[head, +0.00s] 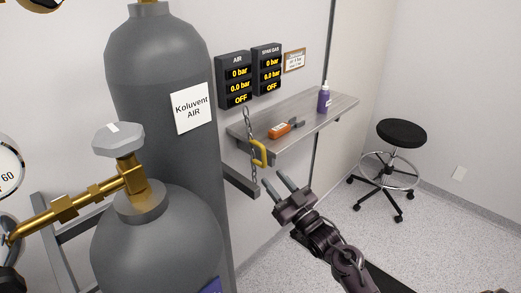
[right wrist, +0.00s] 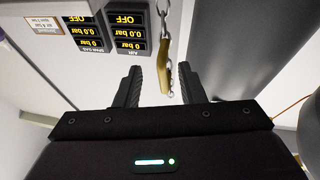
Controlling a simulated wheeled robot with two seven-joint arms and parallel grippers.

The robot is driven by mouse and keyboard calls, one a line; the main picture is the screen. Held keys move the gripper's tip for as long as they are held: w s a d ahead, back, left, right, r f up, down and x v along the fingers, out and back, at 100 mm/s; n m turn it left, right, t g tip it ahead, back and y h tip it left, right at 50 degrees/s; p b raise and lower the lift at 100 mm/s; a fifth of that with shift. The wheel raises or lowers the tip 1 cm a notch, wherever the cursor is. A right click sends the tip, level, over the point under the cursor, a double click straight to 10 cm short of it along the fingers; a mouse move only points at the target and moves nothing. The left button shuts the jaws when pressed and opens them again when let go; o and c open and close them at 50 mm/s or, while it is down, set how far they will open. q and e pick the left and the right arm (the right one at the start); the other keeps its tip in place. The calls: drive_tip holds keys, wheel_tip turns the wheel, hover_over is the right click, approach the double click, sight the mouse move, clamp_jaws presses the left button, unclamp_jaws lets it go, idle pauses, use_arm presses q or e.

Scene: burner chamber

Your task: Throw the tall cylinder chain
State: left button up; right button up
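The tall grey cylinder (head: 165,100), labelled Koluvent AIR, stands upright at the left of the head view. The chain (head: 250,127) hangs down beside it on the right, in front of the shelf, with a yellow hook (head: 259,152) partway down and more links below. In the right wrist view the chain (right wrist: 163,22) and yellow hook (right wrist: 165,82) hang just beyond the fingertips, between the fingers' lines. My right gripper (head: 279,186) is open and empty, a little below and right of the hook, apart from it in the head view. My left gripper is not in view.
A wall shelf (head: 337,103) holds an orange-handled tool (head: 281,130) and a purple bottle (head: 323,98). A bracket arm (head: 240,181) juts beside the cylinder. A shorter grey cylinder (head: 155,245) with a brass valve stands in front. A black stool (head: 401,133) stands right on open floor.

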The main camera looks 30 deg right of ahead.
sight(266, 160)
drive_tip(key=shift+n+t+y, duration=0.3)
drive_tip(key=shift+t, duration=0.1)
drive_tip(key=r, duration=0.4)
drive_tip(key=shift+s+a, duration=0.15)
drive_tip(key=shift+a, duration=0.05)
drive_tip(key=p+x, duration=0.1)
drive_tip(key=x, duration=0.2)
drive_tip(key=p+x, duration=0.2)
drive_tip(key=x, duration=0.2)
drive_tip(key=shift+w+f, duration=0.2)
drive_tip(key=shift+w, duration=0.05)
clamp_jaws()
drive_tip(key=shift+d, duration=0.1)
